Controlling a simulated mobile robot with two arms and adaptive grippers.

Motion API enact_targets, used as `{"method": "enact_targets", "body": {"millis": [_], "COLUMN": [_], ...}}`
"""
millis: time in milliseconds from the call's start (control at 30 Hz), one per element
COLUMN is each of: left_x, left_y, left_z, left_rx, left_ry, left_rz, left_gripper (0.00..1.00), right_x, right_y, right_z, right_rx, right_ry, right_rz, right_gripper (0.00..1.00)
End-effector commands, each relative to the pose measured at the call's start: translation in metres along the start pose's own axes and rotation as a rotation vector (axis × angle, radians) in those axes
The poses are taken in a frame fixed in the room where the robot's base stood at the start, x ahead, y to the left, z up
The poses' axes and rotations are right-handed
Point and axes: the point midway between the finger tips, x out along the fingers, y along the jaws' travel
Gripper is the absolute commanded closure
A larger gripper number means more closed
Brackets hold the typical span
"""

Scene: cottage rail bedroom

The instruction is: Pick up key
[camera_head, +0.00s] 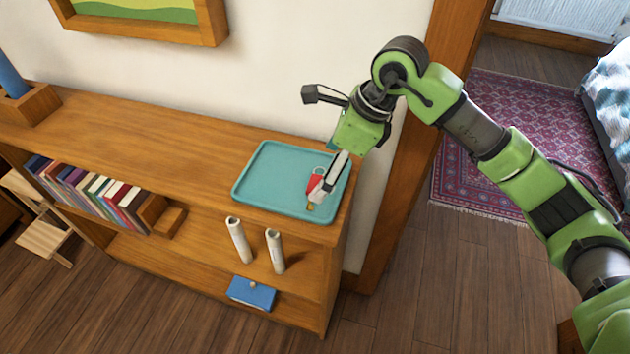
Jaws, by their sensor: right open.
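The key (310,206) lies on a teal tray (262,180) on top of a wooden shelf. Its brass end and a red part (314,184) with a ring above it show. The fingers of my right gripper (320,190) point down at it and hide part of it. My right gripper is open. I cannot tell whether its fingers touch the key. My left gripper is not in view.
Books (85,190), two white cylinders (238,240) and a blue box (251,293) stand below. A wooden door frame (415,150) rises close to the right of the tray.

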Motion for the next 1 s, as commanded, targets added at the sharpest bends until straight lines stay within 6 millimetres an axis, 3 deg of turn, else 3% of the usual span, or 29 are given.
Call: {"method": "enact_targets", "body": {"millis": [233, 500, 767, 933, 1000], "left_x": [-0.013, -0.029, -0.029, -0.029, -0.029], "left_y": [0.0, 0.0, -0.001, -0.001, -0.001], "left_z": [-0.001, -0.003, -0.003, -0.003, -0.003], "left_rx": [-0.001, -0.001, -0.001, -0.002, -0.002], "left_ry": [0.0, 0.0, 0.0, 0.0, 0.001], "left_rz": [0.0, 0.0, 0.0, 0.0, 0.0], "left_gripper": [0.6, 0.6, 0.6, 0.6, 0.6], "right_x": [0.017, 0.054, 0.059, 0.059, 0.059], "right_y": [0.002, 0.002, 0.001, 0.001, 0.001], "right_z": [-0.001, -0.004, -0.005, -0.005, -0.005], "right_rx": [0.002, 0.0, 0.0, 0.0, 0.0], "right_ry": [0.0, -0.001, -0.002, -0.002, 0.0], "right_rz": [0.004, 0.003, 0.0, 0.0, 0.001], "right_gripper": [0.11, 0.11, 0.11, 0.5, 0.53]}}
